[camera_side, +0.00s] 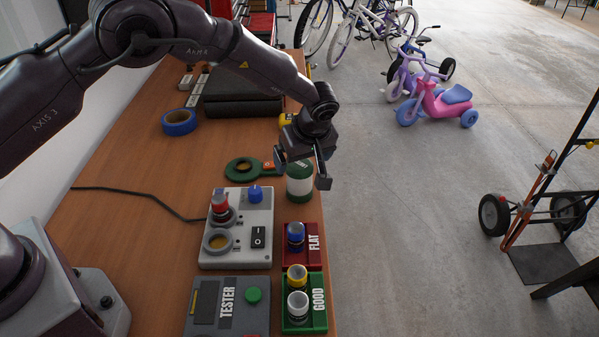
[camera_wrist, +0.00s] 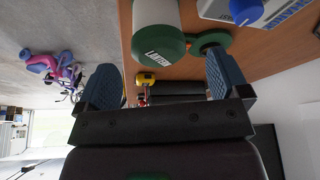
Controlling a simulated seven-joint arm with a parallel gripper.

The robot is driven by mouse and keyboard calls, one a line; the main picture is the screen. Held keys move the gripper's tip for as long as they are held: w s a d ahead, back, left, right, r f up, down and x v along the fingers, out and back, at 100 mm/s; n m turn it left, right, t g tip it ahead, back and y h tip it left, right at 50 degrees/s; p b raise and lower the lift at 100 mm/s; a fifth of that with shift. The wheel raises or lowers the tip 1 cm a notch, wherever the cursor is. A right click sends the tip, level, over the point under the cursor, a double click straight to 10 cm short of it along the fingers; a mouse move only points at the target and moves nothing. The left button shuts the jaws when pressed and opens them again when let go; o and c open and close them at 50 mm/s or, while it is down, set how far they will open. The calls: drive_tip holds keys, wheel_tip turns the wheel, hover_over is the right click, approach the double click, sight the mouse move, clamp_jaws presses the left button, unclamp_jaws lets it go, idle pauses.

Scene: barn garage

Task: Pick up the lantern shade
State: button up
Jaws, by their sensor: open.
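The lantern (camera_side: 299,186), a white cylinder with green ends, stands on the workbench near its right edge. Its white shade also shows in the wrist view (camera_wrist: 156,14), above a green cap marked with lettering (camera_wrist: 165,48). I cannot tell whether the shade is separate from the green parts. My gripper (camera_side: 303,170) is open and empty at the lantern's upper part, with its fingers apart. In the wrist view my gripper (camera_wrist: 163,78) has one finger on each side of the cap's line, with no contact visible. The lantern's top is partly hidden by my gripper in the side view.
A grey switch box (camera_side: 236,255), a red FLAT tray (camera_side: 313,261), a green GOOD tray (camera_side: 318,318) and a TESTER box (camera_side: 252,310) are nearer the camera. Blue tape (camera_side: 179,122) lies farther back.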

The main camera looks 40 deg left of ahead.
sight(301, 165)
drive_tip(key=x, duration=0.5)
drive_tip(key=shift+w+f, duration=0.1)
drive_tip(key=shift+f, duration=0.3)
drive_tip(key=c, duration=1)
